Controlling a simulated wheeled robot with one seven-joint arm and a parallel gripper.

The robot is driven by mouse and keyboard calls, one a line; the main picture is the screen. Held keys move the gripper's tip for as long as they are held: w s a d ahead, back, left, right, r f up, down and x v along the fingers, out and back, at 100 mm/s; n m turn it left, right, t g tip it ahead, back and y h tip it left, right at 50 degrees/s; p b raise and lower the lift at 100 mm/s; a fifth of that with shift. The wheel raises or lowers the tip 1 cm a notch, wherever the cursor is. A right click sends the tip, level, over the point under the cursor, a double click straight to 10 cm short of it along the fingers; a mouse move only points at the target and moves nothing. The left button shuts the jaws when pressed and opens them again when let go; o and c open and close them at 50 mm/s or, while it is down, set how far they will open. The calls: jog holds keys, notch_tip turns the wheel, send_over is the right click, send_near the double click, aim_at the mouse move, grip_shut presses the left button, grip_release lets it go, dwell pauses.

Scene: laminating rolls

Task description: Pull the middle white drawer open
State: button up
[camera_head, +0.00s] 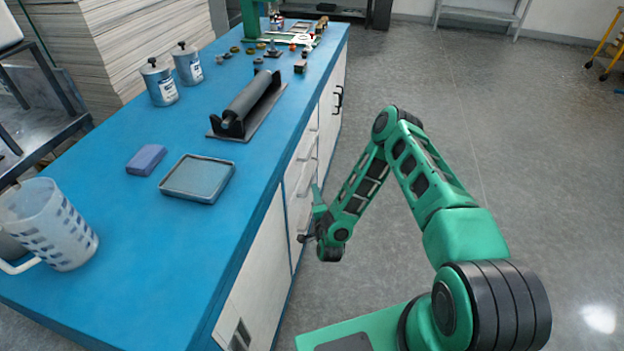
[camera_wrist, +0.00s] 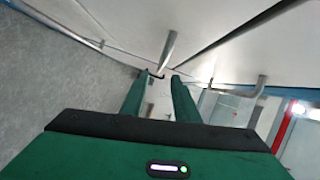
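The blue-topped bench has a white front with a stack of white drawers. The middle white drawer (camera_head: 294,182) is closed, flush with the front, and my gripper partly covers this area. My gripper (camera_head: 316,192) is close beside the drawer fronts. In the wrist view, the two green fingers of my gripper (camera_wrist: 160,76) are apart with a gap between them. A pale bar handle (camera_wrist: 168,48) lies just ahead of the fingertips, roughly in line with the gap. I cannot tell whether they touch it, nor for certain which drawer it belongs to.
Another bar handle (camera_wrist: 259,88) shows to the right in the wrist view. The bench top (camera_head: 215,225) holds a roller (camera_head: 250,100), a shallow tray (camera_head: 198,178), a jug (camera_head: 55,225) and cans (camera_head: 160,84).

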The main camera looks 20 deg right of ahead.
jog(key=w, duration=0.3)
jog(key=w+d, duration=0.1)
jog(key=w, duration=0.3)
jog(key=w+f, duration=0.1)
jog(key=w, duration=0.2)
jog(key=shift+w+d, duration=0.2)
jog(key=shift+c, duration=0.4)
grip_shut()
